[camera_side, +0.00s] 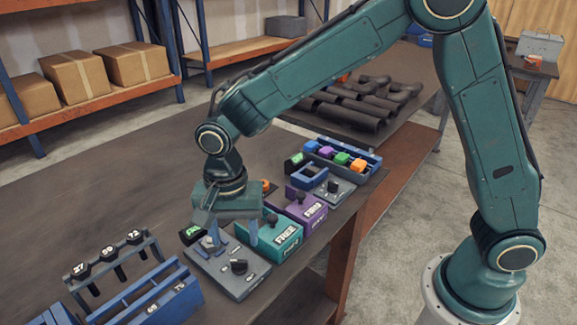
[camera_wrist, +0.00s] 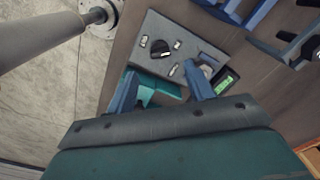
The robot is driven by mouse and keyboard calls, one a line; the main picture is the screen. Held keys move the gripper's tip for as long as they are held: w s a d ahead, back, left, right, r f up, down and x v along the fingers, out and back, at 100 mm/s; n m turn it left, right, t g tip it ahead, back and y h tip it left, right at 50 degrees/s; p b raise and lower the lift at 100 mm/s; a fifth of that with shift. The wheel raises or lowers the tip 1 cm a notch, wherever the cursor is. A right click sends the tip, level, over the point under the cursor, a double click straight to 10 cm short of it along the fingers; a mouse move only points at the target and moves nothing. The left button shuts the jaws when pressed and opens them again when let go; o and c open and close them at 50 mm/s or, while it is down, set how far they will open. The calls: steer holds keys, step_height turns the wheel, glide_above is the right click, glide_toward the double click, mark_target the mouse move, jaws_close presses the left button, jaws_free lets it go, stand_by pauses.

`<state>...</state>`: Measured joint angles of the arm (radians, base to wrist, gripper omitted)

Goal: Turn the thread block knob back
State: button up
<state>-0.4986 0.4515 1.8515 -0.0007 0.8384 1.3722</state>
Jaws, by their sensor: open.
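A grey block (camera_side: 228,270) lies on the dark bench with a black knob (camera_side: 239,267) and small labels on top. It shows in the wrist view, where its knob (camera_wrist: 160,48) has a light pointer mark. A small green-lit display (camera_side: 191,233) stands behind it. I cannot read which block is named thread. My gripper (camera_side: 232,243) is open and points down at the rear of the grey block, near the teal block. In the wrist view the fingers (camera_wrist: 162,85) are apart, with the knob beyond their tips and nothing held.
A teal block (camera_side: 275,237) marked FREE and a purple block (camera_side: 302,212) marked FIRM, each with a dark knob, stand to the right. A blue tray (camera_side: 178,295) and a rack with numbered tags (camera_side: 107,252) are front left. Open bench lies at left.

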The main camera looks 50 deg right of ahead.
mark_target(238, 260)
steer(key=shift+f, duration=3.3)
steer(key=shift+c, duration=0.4)
steer(key=c, duration=0.9)
steer(key=shift+n, duration=0.4)
steer(key=n, duration=0.9)
